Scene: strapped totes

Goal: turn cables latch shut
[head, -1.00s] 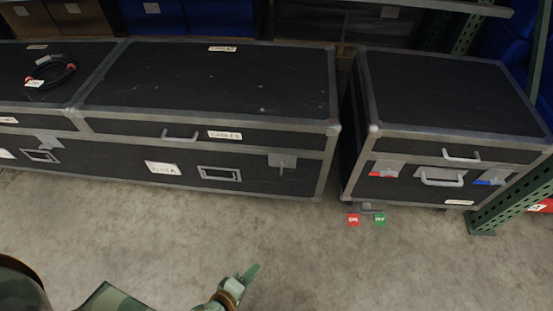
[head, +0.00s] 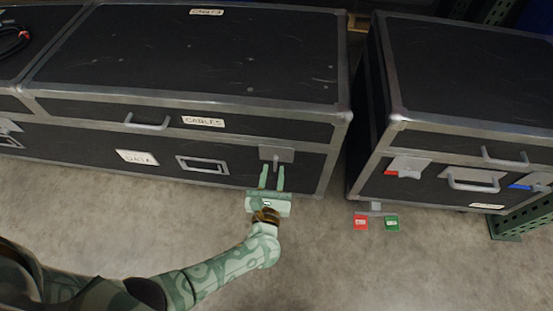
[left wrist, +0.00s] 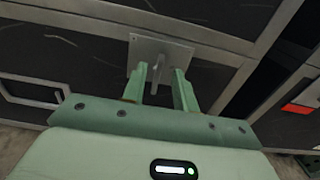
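The black cables case (head: 190,55) has a closed lid with a CABLES label (head: 203,122) on its front. Its latch (head: 276,156) is a grey plate with a small lever hanging down, at the front right. In the left wrist view the latch plate (left wrist: 158,50) is just ahead, its lever (left wrist: 157,70) between the fingers. My left gripper (head: 271,178) is open, its two fingers pointing up at the latch, one on each side of the lever. I cannot tell whether either finger touches it. My right gripper is not in view.
A second black case (head: 460,85) stands to the right across a narrow gap, with a red-handled latch (head: 405,170) and a blue one (head: 525,184). A red tag (head: 361,222) and a green tag (head: 391,223) are below it.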

